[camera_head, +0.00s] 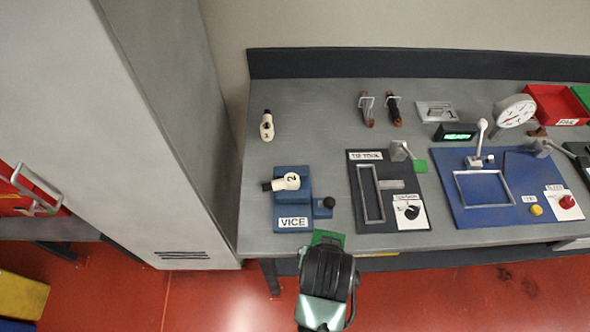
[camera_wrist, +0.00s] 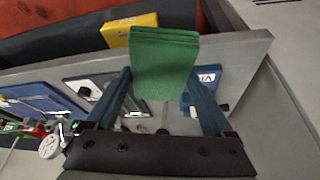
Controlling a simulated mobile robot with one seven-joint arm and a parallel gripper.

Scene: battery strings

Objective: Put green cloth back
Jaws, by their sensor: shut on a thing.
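The green cloth (camera_wrist: 165,62) is a folded pad held between the two fingers of my gripper (camera_wrist: 158,85), in the wrist view. In the head view a green strip of the cloth (camera_head: 322,236) shows just beyond my gripper (camera_head: 327,250), at the bench's front edge below the blue vice (camera_head: 292,205). The gripper's wrist hides the rest of the cloth there. I cannot tell from these views whether the cloth touches the bench.
The grey bench (camera_head: 330,100) carries the vice with a white part numbered 2, a TIP TOOL panel (camera_head: 365,215) and a blue panel (camera_head: 470,217) with a lever. A tall grey cabinet (camera_head: 180,120) stands left. A yellow box (camera_wrist: 122,30) shows near the bench edge.

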